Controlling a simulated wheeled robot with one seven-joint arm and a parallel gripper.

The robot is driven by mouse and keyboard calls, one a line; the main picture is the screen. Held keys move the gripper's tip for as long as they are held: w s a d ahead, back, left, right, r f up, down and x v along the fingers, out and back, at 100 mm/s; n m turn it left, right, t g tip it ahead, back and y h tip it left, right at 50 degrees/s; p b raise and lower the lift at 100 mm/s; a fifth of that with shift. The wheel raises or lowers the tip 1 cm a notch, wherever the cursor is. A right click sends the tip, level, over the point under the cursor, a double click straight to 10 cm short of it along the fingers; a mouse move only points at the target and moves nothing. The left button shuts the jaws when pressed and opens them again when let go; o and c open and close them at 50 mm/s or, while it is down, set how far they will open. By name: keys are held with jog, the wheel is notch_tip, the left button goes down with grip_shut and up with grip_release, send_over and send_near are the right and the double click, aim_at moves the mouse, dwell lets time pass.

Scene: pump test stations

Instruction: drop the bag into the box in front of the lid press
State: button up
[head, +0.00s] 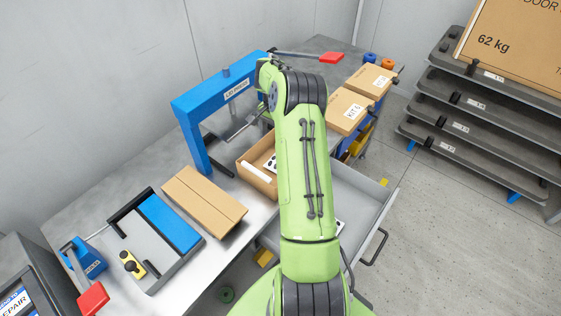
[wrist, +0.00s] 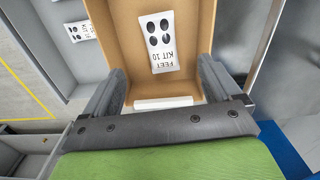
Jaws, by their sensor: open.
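The open cardboard box (head: 248,158) stands on the bench in front of the blue lid press (head: 190,140). The wrist view looks down into the same box (wrist: 203,30). A white bag (wrist: 159,42) with dark round prints, labelled FEET KIT 10, is inside the box; it also shows in the head view (head: 270,163), partly behind my arm. My gripper (wrist: 160,88) is open and empty above the near part of the box, its fingers apart and clear of the bag. In the head view my arm hides the gripper.
An open grey drawer (head: 372,190) at the right holds more bags (wrist: 82,30). A flat cardboard piece (head: 204,202) and a grey-blue fixture (head: 155,245) lie left. Closed kit boxes (head: 347,110) stand behind my arm.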

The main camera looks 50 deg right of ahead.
notch_tip(320, 180, up, 11)
jog(key=p, duration=0.1)
jog(key=shift+f, duration=0.2)
dwell(0.4)
